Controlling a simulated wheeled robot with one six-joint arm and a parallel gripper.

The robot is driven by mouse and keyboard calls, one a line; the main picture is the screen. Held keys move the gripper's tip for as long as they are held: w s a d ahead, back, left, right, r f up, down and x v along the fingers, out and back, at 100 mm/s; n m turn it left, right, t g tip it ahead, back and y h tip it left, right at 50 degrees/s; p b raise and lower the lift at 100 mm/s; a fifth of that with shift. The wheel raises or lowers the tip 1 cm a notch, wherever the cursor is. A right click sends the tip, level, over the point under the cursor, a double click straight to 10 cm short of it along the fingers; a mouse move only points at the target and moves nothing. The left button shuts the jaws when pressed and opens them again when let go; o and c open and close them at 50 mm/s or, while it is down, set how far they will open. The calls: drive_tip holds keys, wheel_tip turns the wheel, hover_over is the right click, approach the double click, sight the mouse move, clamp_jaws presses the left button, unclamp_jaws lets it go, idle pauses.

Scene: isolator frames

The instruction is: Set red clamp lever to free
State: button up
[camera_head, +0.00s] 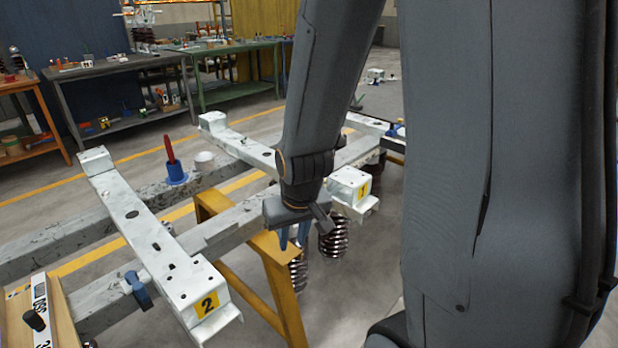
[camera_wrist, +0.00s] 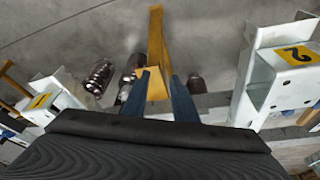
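The red clamp lever (camera_head: 170,149) stands nearly upright in a blue round base (camera_head: 176,173) on the far grey beam, left of centre in the head view. It does not show in the wrist view. My gripper (camera_head: 294,243) is well to the right of the lever and nearer the camera, pointing down beside the yellow trestle. In the wrist view its two blue fingers (camera_wrist: 160,77) are apart, and nothing is held between them. The yellow trestle shows beyond the gap.
White crossbar 2 (camera_head: 146,222) lies left of my gripper; crossbar 1 (camera_head: 348,182) is close by on the right. Coil springs (camera_head: 333,238) hang beneath. A yellow trestle (camera_head: 262,285) supports the grey beams. A white cap (camera_head: 204,160) sits right of the lever. A blue clamp (camera_head: 138,290) is on the near beam.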

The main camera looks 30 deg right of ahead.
drive_tip(key=w+d+f+t+h+b, duration=0.1)
drive_tip(key=w+d+f+t, duration=0.35)
drive_tip(key=w, duration=0.55)
drive_tip(key=w+d+m+t+h+b, duration=0.25)
drive_tip(key=w+d+t+h, duration=0.2)
drive_tip(key=d+t, duration=0.5)
drive_tip(key=p+x, duration=0.2)
drive_tip(key=x, duration=1)
drive_tip(key=shift+d+r+y, duration=0.2)
drive_tip(key=shift+y, duration=0.15)
drive_tip(key=shift+c, duration=0.5)
drive_tip(key=shift+s, duration=0.1)
clamp_jaws()
